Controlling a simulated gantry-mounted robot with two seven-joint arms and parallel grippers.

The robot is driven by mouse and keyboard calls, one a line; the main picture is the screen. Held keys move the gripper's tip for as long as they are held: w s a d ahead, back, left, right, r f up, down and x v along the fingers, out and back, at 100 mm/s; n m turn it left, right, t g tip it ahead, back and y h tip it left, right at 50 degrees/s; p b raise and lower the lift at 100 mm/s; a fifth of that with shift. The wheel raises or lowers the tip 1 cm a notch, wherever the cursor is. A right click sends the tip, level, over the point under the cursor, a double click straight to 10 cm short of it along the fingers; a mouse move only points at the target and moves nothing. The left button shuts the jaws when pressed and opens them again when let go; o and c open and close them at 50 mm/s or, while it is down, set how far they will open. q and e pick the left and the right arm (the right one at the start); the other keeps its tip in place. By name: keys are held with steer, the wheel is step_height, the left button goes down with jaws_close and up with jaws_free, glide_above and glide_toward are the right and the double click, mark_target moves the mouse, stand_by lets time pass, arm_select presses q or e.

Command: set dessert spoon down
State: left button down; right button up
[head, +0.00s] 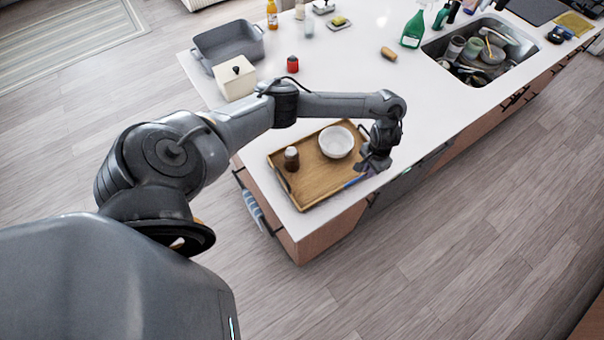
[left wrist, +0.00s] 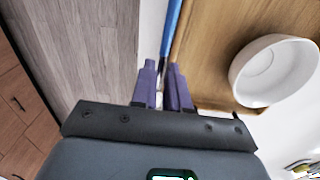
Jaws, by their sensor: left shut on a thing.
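The dessert spoon (left wrist: 172,40) shows in the left wrist view as a blue handle, reaching forward from between my purple fingertips. My left gripper (left wrist: 163,85) is shut on it; the rest of the spoon is mostly hidden by the fingers. In the head view my left gripper (head: 372,168) points down at the right edge of the wooden tray (head: 312,187), and a bit of the blue handle (head: 355,181) shows along the tray's near right edge. I cannot tell whether the spoon touches the tray. My right gripper is in neither view.
A white bowl (head: 336,142) and a small brown jar (head: 291,158) stand on the tray. The bowl is close to my left gripper. The counter right of the tray is clear up to the sink.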

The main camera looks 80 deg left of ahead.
arm_select(q)
steer(key=shift+w+d+r, duration=0.15)
steer(key=shift+w+r, duration=0.15)
steer(key=shift+r, duration=0.1)
steer(key=w+r, duration=0.2)
steer(key=w, duration=0.1)
steer(key=shift+b, duration=0.35)
steer(key=b, duration=0.3)
glide_above(342, 177)
steer(key=f, duration=0.6)
steer(key=shift+w+d+f, duration=0.15)
steer(key=shift+w+d, duration=0.05)
steer(key=shift+w, duration=0.2)
steer(key=shift+s+a+f, duration=0.25)
steer(key=shift+s+a, duration=0.05)
steer(key=shift+s, duration=0.2)
steer(key=shift+f+b, duration=0.4)
steer(key=shift+f, duration=1.55)
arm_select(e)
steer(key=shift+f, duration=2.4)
arm_select(q)
steer(key=shift+f, duration=0.15)
steer(key=c, duration=1.1)
jaws_free()
